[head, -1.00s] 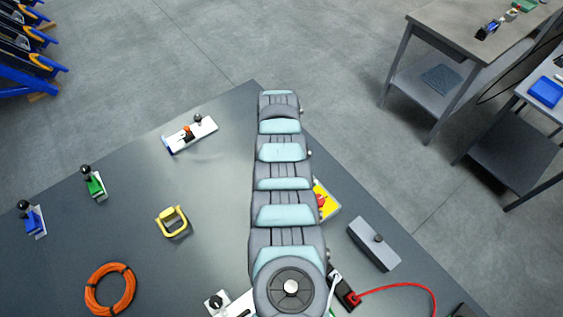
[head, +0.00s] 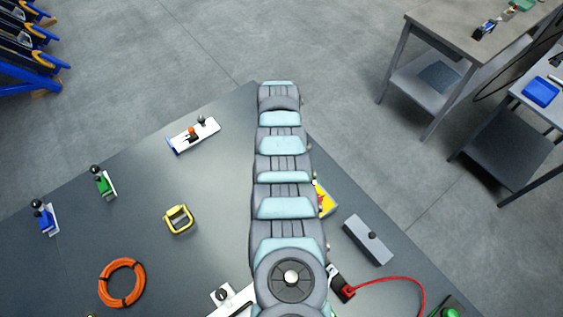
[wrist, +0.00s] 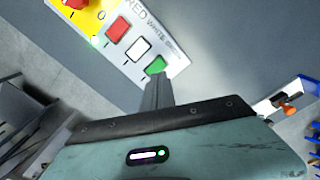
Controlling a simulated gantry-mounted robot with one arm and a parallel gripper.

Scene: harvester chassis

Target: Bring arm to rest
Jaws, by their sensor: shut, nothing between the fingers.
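My arm (head: 285,190) runs up the middle of the head view, over a dark grey table-like surface (head: 215,255). My gripper is hidden there under the arm. In the wrist view my gripper (wrist: 158,88) shows as narrow dark fingers, shut and empty. Past their tips is a button panel (wrist: 176,62) with red, white and green buttons and a yellow part with a red knob (wrist: 72,3). The fingertips overlap the panel's edge near the green button (wrist: 155,66); I cannot tell whether they touch. In the head view a yellow panel part (head: 326,199) shows beside the arm.
Left of the arm are a yellow handle (head: 178,219), an orange coil (head: 122,283), and blue (head: 44,217), green (head: 104,183) and white (head: 194,135) lever units. Right are a grey box (head: 368,239) and red cable (head: 400,279). Workbenches (head: 440,40) stand farther right.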

